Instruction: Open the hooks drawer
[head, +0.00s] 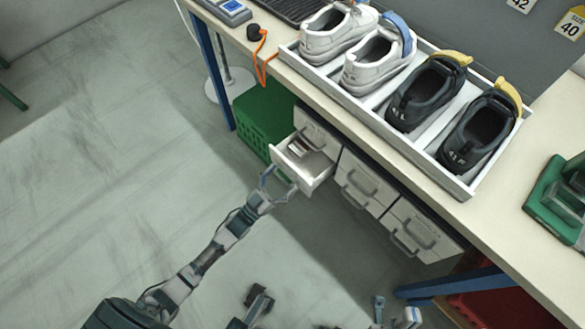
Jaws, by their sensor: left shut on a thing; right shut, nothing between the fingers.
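A white drawer (317,183) under the bench stands pulled out at the left end of the drawer block. A few small light and brown items lie in it; I cannot read any label naming its contents. My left gripper (278,181) is at the drawer's front and shut on its handle, which the fingers mostly hide. My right gripper (379,303) shows only in part at the bottom edge, low and away from the drawers, shut and empty.
Several closed drawers (368,182) with grey handles sit to the right. A green crate (262,112) stands left of the open drawer. A shoe tray (455,187) is on the bench above. A blue bench leg (455,282) and red bin (500,305) are lower right. Floor at left is clear.

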